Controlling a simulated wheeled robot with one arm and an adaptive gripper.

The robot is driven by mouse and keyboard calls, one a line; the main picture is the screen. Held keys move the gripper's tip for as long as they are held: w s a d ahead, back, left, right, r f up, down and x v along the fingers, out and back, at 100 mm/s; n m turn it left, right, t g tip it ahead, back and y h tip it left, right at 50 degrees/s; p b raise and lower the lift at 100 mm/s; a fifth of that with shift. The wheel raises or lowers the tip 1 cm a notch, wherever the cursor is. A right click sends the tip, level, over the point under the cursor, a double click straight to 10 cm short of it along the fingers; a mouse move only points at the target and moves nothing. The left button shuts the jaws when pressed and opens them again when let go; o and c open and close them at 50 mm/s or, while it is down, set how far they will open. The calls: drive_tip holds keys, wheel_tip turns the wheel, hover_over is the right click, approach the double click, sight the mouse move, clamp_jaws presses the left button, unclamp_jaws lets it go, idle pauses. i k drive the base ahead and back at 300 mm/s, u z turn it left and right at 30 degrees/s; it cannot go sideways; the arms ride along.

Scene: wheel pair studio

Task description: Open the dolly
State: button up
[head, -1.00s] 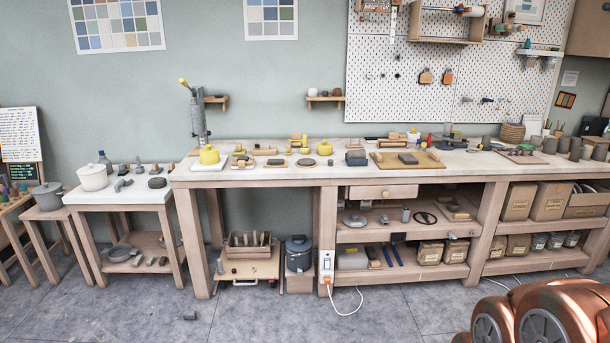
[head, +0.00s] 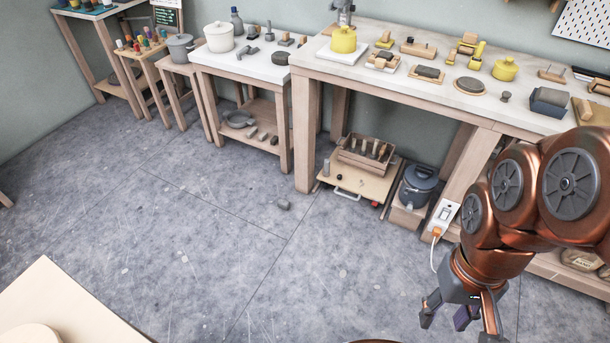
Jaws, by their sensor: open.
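The dolly (head: 357,184) is a low, light wooden platform under the long workbench, close to the floor. A wooden crate (head: 366,156) with several upright tools stands on it. A pale handle (head: 347,194) shows at its front edge, with small red parts beside it. My gripper (head: 458,318) hangs at the lower right, pointing down, open and empty. It is in front of the bench and well apart from the dolly.
A grey lidded bucket (head: 418,184) on a wooden stand is right of the dolly. A white power box (head: 443,215) with an orange plug is on the bench leg. A pale tabletop (head: 65,305) is at lower left. Open floor lies between.

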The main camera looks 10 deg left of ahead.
sight(374, 188)
drive_tip(key=u, duration=0.85)
drive_tip(key=i, duration=0.95)
drive_tip(key=u, duration=0.8)
